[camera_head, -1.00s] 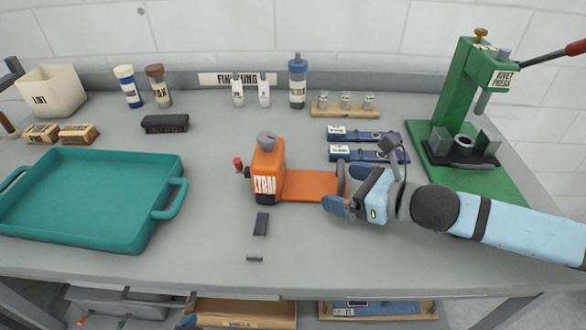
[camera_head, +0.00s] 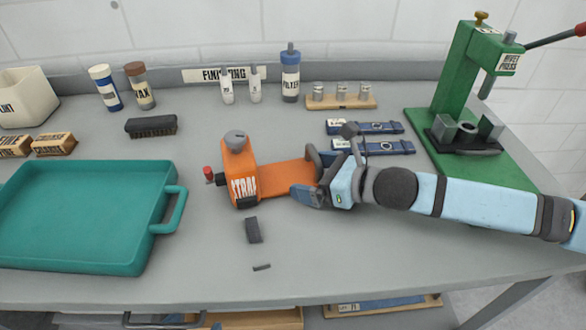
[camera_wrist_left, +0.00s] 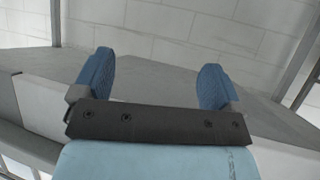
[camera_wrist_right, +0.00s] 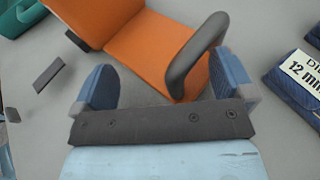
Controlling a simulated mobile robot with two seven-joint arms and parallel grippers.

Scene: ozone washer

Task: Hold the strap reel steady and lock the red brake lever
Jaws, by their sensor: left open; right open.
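The orange strap reel (camera_head: 240,172) stands mid-bench, with a grey knob on top and a flat orange base plate (camera_head: 283,176). The red brake lever (camera_head: 208,173) sticks out at its left side. My right gripper (camera_head: 311,182) is open at the plate's right end. In the right wrist view, the reel's dark looped handle (camera_wrist_right: 190,62) rises ahead of the right gripper (camera_wrist_right: 160,76), partly in front of its right finger. Whether anything touches is unclear. My left gripper (camera_wrist_left: 153,75) is open and empty, facing the bench and wall; I cannot make it out in the head view.
A teal tray (camera_head: 172,216) lies left of the reel. A dark block (camera_head: 253,230) and a small dark piece (camera_head: 261,267) lie in front.

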